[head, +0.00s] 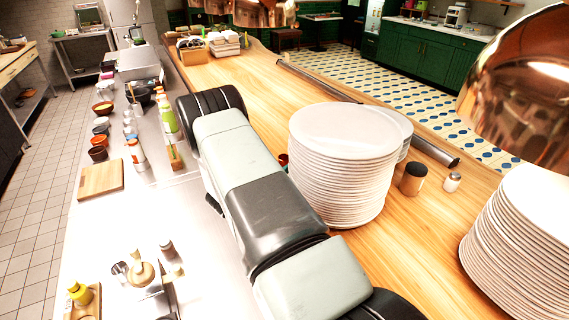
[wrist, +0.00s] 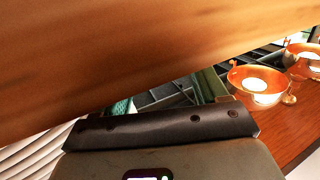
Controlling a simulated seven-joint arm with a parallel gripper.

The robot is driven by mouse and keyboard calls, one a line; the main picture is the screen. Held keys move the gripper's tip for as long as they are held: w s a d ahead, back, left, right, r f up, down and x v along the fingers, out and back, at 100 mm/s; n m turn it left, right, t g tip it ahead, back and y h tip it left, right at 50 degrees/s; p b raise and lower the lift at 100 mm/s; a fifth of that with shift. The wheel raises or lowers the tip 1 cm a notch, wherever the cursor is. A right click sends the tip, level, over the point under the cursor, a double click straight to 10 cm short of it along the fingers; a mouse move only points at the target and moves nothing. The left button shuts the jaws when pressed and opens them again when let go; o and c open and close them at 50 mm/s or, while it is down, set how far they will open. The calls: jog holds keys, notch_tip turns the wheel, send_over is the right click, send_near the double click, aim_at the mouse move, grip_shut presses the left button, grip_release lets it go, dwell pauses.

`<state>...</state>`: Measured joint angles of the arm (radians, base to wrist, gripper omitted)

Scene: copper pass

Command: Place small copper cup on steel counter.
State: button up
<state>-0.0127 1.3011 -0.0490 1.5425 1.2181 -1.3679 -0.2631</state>
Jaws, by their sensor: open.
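A small reddish-copper object (head: 283,160), which may be the small copper cup, shows on the wooden counter between my arm and the plate stack. My arm and the plates hide much of it. The steel counter (head: 205,235) runs along the left of my arm in the head view. My gripper (wrist: 165,127) shows as a dark bar at the bottom of the wrist view. It is open, and nothing is seen held. Its fingertips cannot be made out. In the head view the gripper end cannot be clearly seen.
A tall white plate stack (head: 340,175) stands right of my arm, with another stack (head: 525,245) at lower right. A copper dome (head: 520,95) hangs above. A cutting board (head: 101,180) and bottles occupy the steel counter. Copper bowl-shaped things (wrist: 258,85) show in the wrist view.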

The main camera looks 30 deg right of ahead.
aim_at(281, 162)
jog(key=x, duration=0.3)
jog(key=shift+d, duration=0.15)
